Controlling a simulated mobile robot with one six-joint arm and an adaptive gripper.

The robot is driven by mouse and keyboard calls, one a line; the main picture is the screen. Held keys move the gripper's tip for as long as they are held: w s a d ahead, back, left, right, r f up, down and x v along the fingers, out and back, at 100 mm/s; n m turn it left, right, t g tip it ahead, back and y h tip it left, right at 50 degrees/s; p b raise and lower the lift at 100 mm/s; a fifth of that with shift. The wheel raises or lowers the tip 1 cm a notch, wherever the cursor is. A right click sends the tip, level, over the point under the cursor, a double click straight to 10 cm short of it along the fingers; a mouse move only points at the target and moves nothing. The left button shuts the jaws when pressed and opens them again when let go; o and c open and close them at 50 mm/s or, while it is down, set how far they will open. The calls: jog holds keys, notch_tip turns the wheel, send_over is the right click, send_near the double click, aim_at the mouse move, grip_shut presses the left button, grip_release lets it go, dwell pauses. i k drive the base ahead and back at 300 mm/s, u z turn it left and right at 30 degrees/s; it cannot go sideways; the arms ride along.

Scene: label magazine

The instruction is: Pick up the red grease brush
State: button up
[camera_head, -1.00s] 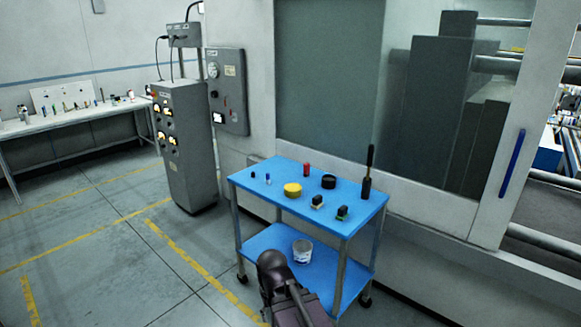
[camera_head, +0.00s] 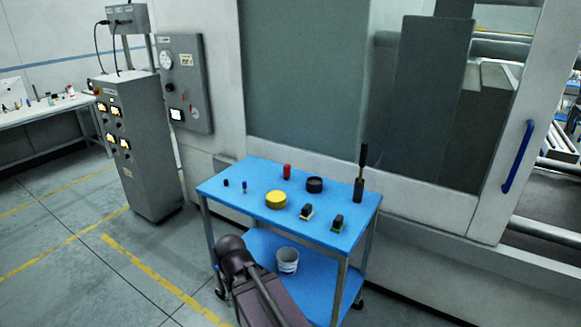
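A blue cart (camera_head: 235,210) stands ahead of me. A short red upright object (camera_head: 287,171) is near the back edge of its top; it is too small to tell whether it is a brush. A tall upright item with a long dark handle (camera_head: 361,172) stands at the right end. Two small blocks with dark tops, one pale below (camera_head: 306,212) and one greenish below (camera_head: 338,223), sit near the front right. Part of my arm shows at the bottom, in front of the cart; my gripper is not in view.
A yellow round tin (camera_head: 276,200) and a black round tin (camera_head: 315,185) sit mid-cart. A small blue item (camera_head: 244,187) and a dark one (camera_head: 226,183) are at the left. A white bucket (camera_head: 288,261) is on the lower shelf. A grey cabinet (camera_head: 145,150) stands left; floor is open before it.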

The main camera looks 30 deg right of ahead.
aim_at(286, 168)
jog(key=z, duration=0.45)
jog(key=i, duration=0.85)
jog(key=z, duration=0.45)
